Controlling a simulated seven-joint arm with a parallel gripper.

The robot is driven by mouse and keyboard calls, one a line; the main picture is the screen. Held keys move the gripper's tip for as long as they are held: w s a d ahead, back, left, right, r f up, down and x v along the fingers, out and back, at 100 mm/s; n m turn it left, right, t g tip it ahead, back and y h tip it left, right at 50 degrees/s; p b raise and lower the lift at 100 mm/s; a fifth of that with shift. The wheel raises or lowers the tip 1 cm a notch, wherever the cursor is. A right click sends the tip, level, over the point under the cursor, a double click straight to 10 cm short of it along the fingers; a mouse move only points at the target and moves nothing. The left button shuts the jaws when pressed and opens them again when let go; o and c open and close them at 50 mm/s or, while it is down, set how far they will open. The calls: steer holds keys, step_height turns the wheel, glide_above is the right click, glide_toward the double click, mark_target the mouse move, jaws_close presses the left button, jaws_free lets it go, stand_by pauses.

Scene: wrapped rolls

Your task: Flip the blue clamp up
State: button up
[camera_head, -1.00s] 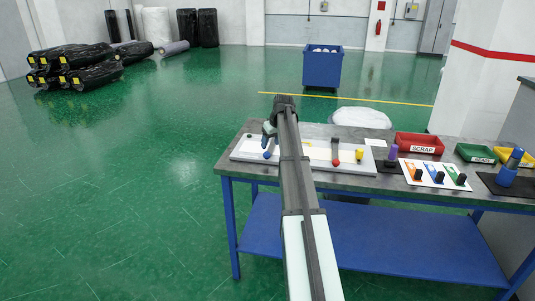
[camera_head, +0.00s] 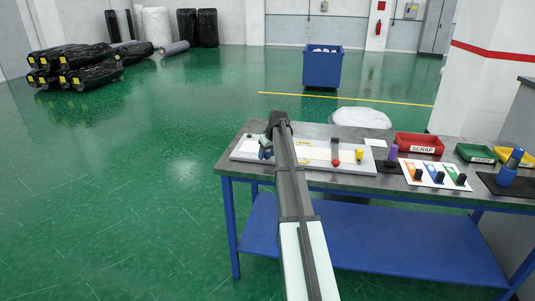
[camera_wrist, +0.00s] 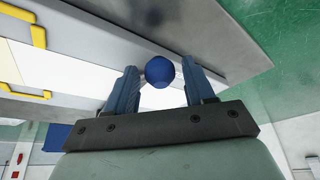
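The blue clamp's round knob (camera_wrist: 159,71) shows in the wrist view, between the two fingers of my gripper (camera_wrist: 160,84) near their tips. The fingers are apart, with gaps visible on both sides of the knob, so it is not gripped. In the head view my gripper (camera_head: 265,151) is over the left end of the white board (camera_head: 316,165). There the blue clamp is largely hidden behind my gripper, and its lever's angle cannot be made out.
A red-knobbed clamp (camera_head: 335,152) and a yellow knob (camera_head: 359,154) are farther right on the board. Red (camera_head: 419,145) and green (camera_head: 475,153) bins, a purple-topped item (camera_head: 392,154) and a coloured panel (camera_head: 436,174) occupy the bench's right side.

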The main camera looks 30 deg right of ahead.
jaws_close()
stand_by(0.3)
